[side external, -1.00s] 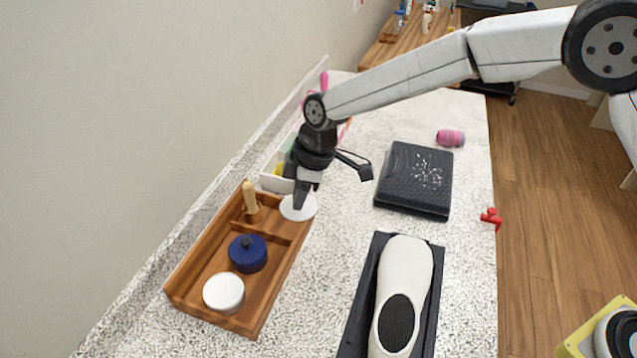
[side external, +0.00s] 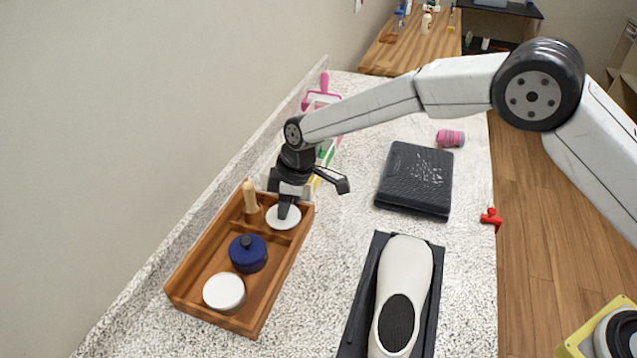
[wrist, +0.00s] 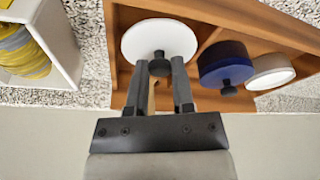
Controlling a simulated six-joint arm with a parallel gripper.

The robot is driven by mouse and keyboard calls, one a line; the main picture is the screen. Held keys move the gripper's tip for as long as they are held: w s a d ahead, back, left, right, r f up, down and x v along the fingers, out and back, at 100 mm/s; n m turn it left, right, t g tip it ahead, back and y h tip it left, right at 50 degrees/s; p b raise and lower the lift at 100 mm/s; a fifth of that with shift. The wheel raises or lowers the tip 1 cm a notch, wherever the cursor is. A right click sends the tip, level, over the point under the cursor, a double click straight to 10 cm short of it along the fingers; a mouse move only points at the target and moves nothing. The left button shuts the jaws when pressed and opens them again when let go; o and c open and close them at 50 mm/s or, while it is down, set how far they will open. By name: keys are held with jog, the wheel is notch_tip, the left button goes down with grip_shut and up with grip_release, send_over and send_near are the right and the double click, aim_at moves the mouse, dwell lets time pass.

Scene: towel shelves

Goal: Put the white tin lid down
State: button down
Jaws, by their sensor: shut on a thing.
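The white tin lid (side external: 284,218) is a flat white disc with a dark knob. It shows large in the wrist view (wrist: 150,37). My gripper (side external: 284,208) is shut on its knob; both fingers close around the knob in the wrist view (wrist: 160,68). The lid is over the far compartment of the wooden tray (side external: 209,322), beside an upright pale wooden handle (side external: 250,197). I cannot tell whether the lid touches the tray floor. The near compartment holds a blue lidded tin (side external: 247,255) and a round white tin (side external: 224,292).
A white bin (wrist: 66,45) with yellow things stands just beyond the tray. A black ribbed pad (side external: 415,180) and a white shoe-shaped item on a dark base (side external: 402,280) lie to the right. Bare speckled counter lies between them and the tray. The wall borders the left.

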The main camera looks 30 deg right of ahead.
jog(key=shift+f, duration=1.35)
jog(key=shift+f, duration=0.15)
jog(key=shift+c, duration=2.4)
grip_release()
jog(key=v, duration=1.2)
